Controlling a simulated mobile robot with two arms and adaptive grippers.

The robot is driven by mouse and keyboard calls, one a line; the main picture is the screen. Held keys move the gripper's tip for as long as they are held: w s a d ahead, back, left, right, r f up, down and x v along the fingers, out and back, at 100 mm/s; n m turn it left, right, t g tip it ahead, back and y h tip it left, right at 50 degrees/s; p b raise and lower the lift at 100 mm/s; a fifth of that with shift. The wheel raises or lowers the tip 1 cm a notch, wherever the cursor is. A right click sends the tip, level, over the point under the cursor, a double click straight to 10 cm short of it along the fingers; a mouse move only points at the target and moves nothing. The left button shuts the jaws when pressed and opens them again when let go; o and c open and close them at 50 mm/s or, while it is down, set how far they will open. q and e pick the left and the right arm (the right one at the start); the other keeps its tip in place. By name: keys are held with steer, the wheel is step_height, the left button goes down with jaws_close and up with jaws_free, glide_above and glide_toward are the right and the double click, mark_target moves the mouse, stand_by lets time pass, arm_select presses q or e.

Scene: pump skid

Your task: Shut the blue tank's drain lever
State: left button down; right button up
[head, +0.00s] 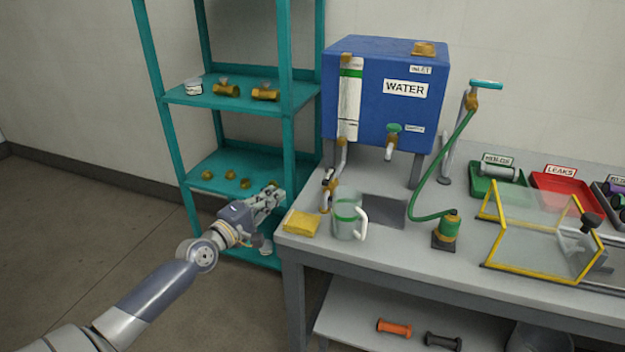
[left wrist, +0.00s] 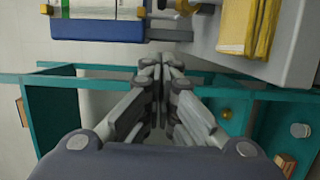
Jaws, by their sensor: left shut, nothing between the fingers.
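The blue tank (head: 365,110), marked WATER, stands on legs on the grey bench; its blue side also shows at the upper left of the left wrist view (left wrist: 97,30). A pale pipe (head: 341,155) runs down from its left front to a brass valve (head: 326,198) above the bench. A small pale lever (head: 328,176) appears to be at this valve; its exact setting is too small to tell. A tap with a green handle (head: 394,128) is on the tank's front. My left gripper (head: 277,192) is shut and empty, left of the valve and apart from it. My right gripper is out of view.
The teal shelf (head: 222,165) stands behind my left gripper. A green hose (head: 435,160) and a yellow-framed clear guard (head: 540,235) are farther right.

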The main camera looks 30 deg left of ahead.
mark_target(329, 179)
arm_select(q)
steer(key=w, duration=1)
steer(key=shift+w+f, duration=0.1)
steer(key=shift+w, duration=0.05)
steer(key=shift+w+d+r+p, duration=0.1)
steer(key=shift+w+d+p, duration=0.05)
steer(key=shift+d+p, duration=0.4)
steer(key=shift+w+d+r+p, duration=0.1)
steer(key=shift+d+p, duration=0.35)
steer(key=shift+d, duration=0.05)
steer(key=shift+d+p, duration=0.4)
steer(key=shift+d, duration=0.35)
steer(key=shift+w+d+f, duration=0.15)
steer(key=shift+d+f, duration=0.05)
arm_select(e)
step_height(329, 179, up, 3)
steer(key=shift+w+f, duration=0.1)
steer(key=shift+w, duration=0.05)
